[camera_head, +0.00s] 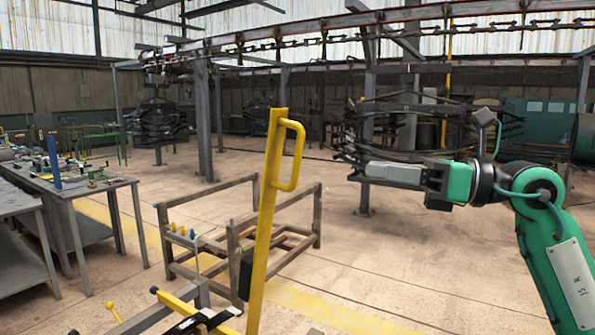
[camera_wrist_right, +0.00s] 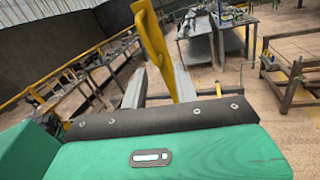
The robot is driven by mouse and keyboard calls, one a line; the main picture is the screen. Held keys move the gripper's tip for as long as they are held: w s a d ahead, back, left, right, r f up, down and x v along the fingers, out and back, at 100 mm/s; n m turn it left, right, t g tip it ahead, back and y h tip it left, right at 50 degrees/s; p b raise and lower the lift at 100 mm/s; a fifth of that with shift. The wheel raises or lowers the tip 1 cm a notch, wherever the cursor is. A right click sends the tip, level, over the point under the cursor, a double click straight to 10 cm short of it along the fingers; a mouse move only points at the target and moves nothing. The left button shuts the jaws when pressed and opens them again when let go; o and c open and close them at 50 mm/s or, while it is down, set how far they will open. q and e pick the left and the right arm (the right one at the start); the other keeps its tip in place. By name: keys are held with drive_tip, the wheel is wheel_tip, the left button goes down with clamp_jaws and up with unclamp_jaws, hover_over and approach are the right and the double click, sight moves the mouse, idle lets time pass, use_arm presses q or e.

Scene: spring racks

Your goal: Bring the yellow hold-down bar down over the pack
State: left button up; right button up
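The yellow hold-down bar (camera_head: 263,225) stands nearly upright, leaning slightly, in the middle of the head view. Its loop handle (camera_head: 298,157) is near the top on the right side. It also shows beyond the fingers in the right wrist view (camera_wrist_right: 151,38). My right gripper (camera_head: 370,170) points left toward the handle, with a visible gap between them in the head view. Its two grey fingers are apart and empty in the right wrist view (camera_wrist_right: 158,85). Dark strips (camera_head: 203,320), perhaps part of the pack, show at the bottom edge; most is cut off. My left gripper is out of view.
A low brown metal frame (camera_head: 318,215) stands on the floor behind the bar. Grey workbenches (camera_head: 60,187) with tools stand at the left. A small yellow-knobbed lever (camera_head: 112,308) is at bottom left. The air between gripper and handle looks clear.

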sight(297, 160)
drive_tip(key=shift+n+t+h, duration=0.3)
drive_tip(key=shift+n+h, duration=0.1)
drive_tip(key=shift+n, duration=0.3)
drive_tip(key=w+a+p, duration=0.1)
drive_tip(key=a, duration=0.3)
drive_tip(key=a+r+p, duration=0.1)
drive_tip(key=a, duration=0.3)
drive_tip(key=w+a+p, duration=0.1)
drive_tip(key=a, duration=0.3)
drive_tip(key=shift+w+a+r+p, duration=0.1)
drive_tip(key=shift+w+r+p, duration=0.1)
drive_tip(key=shift+w+p, duration=0.15)
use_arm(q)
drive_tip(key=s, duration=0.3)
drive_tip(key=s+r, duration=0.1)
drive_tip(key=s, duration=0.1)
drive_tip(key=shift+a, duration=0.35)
use_arm(e)
drive_tip(key=shift+w+a+f, duration=0.1)
drive_tip(key=shift+a, duration=0.25)
drive_tip(key=shift+c, duration=0.2)
clamp_jaws()
